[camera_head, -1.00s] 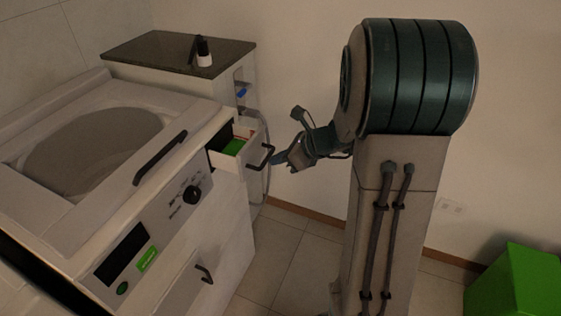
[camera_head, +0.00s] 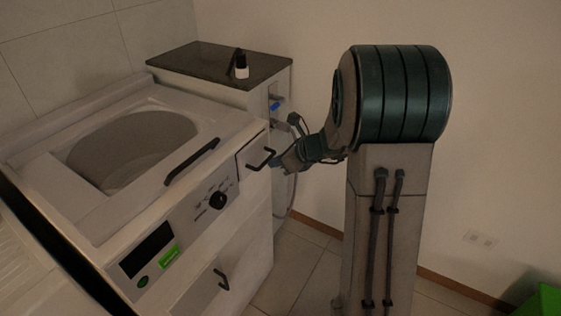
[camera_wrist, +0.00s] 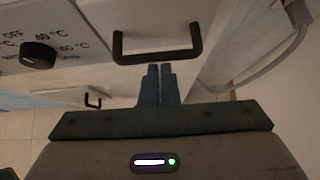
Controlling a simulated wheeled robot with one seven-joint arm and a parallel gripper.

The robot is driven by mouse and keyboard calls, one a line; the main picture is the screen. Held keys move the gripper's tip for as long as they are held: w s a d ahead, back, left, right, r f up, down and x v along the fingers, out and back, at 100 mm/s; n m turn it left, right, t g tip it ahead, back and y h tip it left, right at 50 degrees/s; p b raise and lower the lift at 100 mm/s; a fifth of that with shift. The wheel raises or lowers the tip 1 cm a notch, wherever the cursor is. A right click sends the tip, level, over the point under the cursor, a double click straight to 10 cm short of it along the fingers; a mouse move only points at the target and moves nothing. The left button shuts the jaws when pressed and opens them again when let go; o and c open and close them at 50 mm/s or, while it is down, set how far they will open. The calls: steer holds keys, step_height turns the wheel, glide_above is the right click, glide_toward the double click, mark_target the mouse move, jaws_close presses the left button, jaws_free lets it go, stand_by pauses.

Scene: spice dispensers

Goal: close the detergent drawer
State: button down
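The detergent drawer (camera_head: 250,152) is at the upper right corner of the washing machine's front. Its front looks flush with the machine, and no inside of it shows. Its dark handle (camera_head: 262,161) sticks out, and it also shows at the top of the wrist view (camera_wrist: 157,56). My gripper (camera_head: 277,163) is at the drawer front, just right of the handle. In the wrist view my gripper's blue fingers (camera_wrist: 159,70) are together with nothing between them, their tips just below the handle bar. I cannot tell whether they touch the drawer.
The washing machine (camera_head: 95,215) has a knob (camera_head: 217,200), a lid handle (camera_head: 192,160) and a lower door handle (camera_head: 221,279). A dark-topped cabinet (camera_head: 200,60) with a small bottle (camera_head: 241,66) stands behind. A hose (camera_wrist: 262,70) hangs at the right. The floor to the right is open.

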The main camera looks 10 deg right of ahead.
steer(key=s+d+f+p+v, duration=0.1)
steer(key=f+v, duration=0.1)
steer(key=v, duration=1.1)
steer(key=s+a+r+n+g+h+p, duration=0.1)
steer(key=s+r+n+p, duration=0.3)
steer(key=n, duration=0.5)
steer(key=s+a+r+n+g+h+p, duration=0.2)
steer(key=s+a+r+n+h+p, duration=0.1)
steer(key=s+n, duration=0.6)
steer(key=s+a+r+n+g+h+p, duration=0.1)
steer(key=s+a+r+n+h+p, duration=0.2)
steer(key=n, duration=0.6)
steer(key=s+a+r+p, duration=0.1)
steer(key=s+r+p, duration=0.1)
steer(key=s+r, duration=0.1)
steer(key=shift+s, duration=0.55)
